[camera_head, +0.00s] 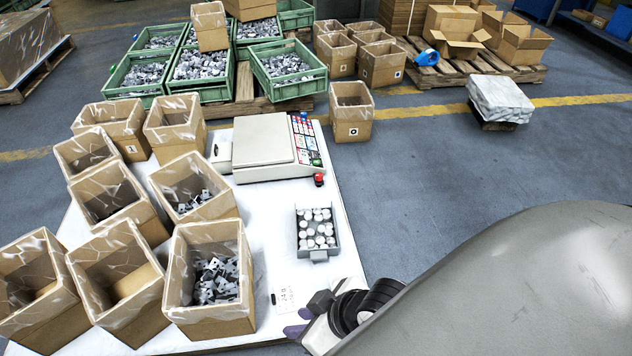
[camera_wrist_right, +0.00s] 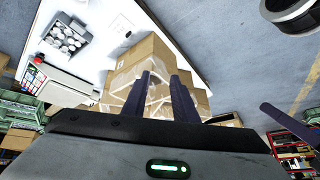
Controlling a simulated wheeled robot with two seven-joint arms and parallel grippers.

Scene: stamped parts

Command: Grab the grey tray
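The grey tray (camera_head: 319,256) stands on the white table, right of the middle, and holds many round whitish parts. It also shows at the upper left of the right wrist view (camera_wrist_right: 78,22). My right gripper (camera_head: 300,322) is at the table's front right edge, nearer to me than the tray and apart from it. In the right wrist view its two dark purple fingers (camera_wrist_right: 162,75) stand apart with nothing between them, so it is open and empty. My left gripper is not in view.
A scale (camera_head: 262,140) with a red button (camera_head: 319,180) stands behind the tray. Several cardboard boxes fill the table's left side; the nearest box (camera_head: 212,290) holds metal parts. A small label (camera_head: 284,298) lies in front of the tray.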

